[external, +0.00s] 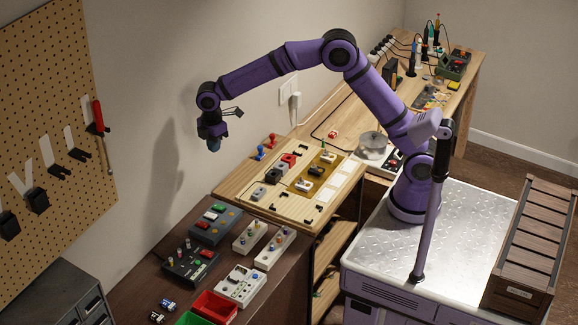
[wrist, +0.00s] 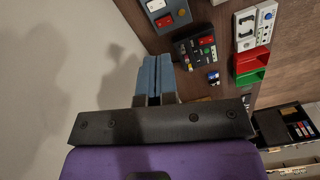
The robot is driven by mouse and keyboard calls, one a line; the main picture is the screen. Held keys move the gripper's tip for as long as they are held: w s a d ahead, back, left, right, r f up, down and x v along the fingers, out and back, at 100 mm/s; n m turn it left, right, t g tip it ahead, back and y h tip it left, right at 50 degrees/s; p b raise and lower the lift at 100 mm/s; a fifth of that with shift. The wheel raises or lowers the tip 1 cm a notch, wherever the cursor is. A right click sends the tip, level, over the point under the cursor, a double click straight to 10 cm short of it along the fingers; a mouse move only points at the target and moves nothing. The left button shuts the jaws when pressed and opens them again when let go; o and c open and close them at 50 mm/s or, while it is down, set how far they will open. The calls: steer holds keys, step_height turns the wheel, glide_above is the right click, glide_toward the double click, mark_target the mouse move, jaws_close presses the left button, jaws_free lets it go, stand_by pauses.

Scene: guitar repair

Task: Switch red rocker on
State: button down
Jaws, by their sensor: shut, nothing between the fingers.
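In the external view, one red piece (external: 208,215) is on a dark grey box (external: 228,228), and another red piece (external: 207,254) is on a black box (external: 178,271). In the wrist view, the grey box carries a red piece (wrist: 180,15) and the black box carries one (wrist: 206,41). Their on or off state is too small to read. My gripper (external: 213,148) hangs above and behind the boxes, near the wall, touching nothing. Its blue fingers (wrist: 162,60) are together and empty.
A wooden panel (external: 262,210) with several switches lies right of the boxes. White pedal-like boxes (external: 250,237) and red and green bins (external: 213,307) stand in front. A pegboard (external: 45,100) hangs on the left wall. The air around my gripper is clear.

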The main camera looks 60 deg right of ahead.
mark_target(205, 224)
steer(key=w+a+f+n+g, duration=0.1)
steer(key=w+a+f+n, duration=0.1)
steer(key=a+f, duration=0.6)
step_height(205, 224, down, 4)
steer(key=shift+w+a+r+n, duration=0.15)
steer(key=shift+w+a+n, duration=0.1)
steer(key=shift+n, duration=0.25)
steer(key=f, duration=0.4)
steer(key=s+f, duration=0.1)
steer(key=f, duration=0.4)
steer(key=s+f, duration=0.1)
steer(key=f, duration=0.3)
steer(key=shift+f, duration=0.4)
steer(key=shift+f, duration=0.1)
steer(key=shift+f, duration=0.15)
